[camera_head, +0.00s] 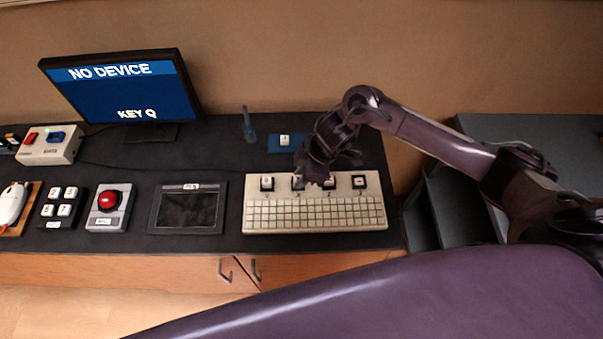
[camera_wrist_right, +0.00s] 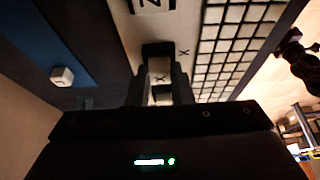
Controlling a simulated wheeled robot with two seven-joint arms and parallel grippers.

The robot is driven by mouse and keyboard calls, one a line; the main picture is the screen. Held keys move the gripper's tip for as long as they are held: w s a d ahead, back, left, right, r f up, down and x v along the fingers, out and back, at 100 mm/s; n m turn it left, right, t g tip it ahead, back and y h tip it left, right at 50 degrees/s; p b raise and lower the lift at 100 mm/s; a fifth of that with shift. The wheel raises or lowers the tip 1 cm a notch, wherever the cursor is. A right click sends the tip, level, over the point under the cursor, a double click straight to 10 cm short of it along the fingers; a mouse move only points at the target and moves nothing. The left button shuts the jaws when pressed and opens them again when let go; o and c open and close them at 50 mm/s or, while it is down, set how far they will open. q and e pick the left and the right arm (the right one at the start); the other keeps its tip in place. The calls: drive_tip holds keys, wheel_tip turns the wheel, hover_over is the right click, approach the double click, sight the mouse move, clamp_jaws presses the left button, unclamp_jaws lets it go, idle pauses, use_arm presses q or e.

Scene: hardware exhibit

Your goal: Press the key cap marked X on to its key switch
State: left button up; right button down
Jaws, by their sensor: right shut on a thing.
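The key cap marked X (camera_wrist_right: 161,78) is between the fingers of my right gripper (camera_wrist_right: 160,95) in the right wrist view. A dark square switch base (camera_wrist_right: 157,48) shows just beyond it, beside a printed X on the keyboard. I cannot tell whether the cap touches the switch. In the head view my right gripper (camera_head: 311,180) is low over the back row of the cream keyboard (camera_head: 315,228), and it hides the cap. My left gripper is not in view.
A blue mat (camera_head: 275,148) with another white cap (camera_head: 284,140) lies behind the keyboard. Other large keys (camera_head: 360,181) flank my gripper. A framed tablet (camera_head: 188,209), a red button box (camera_head: 108,204) and a monitor (camera_head: 120,90) stand to the left.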

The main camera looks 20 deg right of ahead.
drive_tip(key=c, duration=0.7)
unclamp_jaws()
drive_tip(key=shift+r+p, duration=3.55)
drive_tip(key=shift+p, duration=0.25)
drive_tip(key=shift+f, duration=0.1)
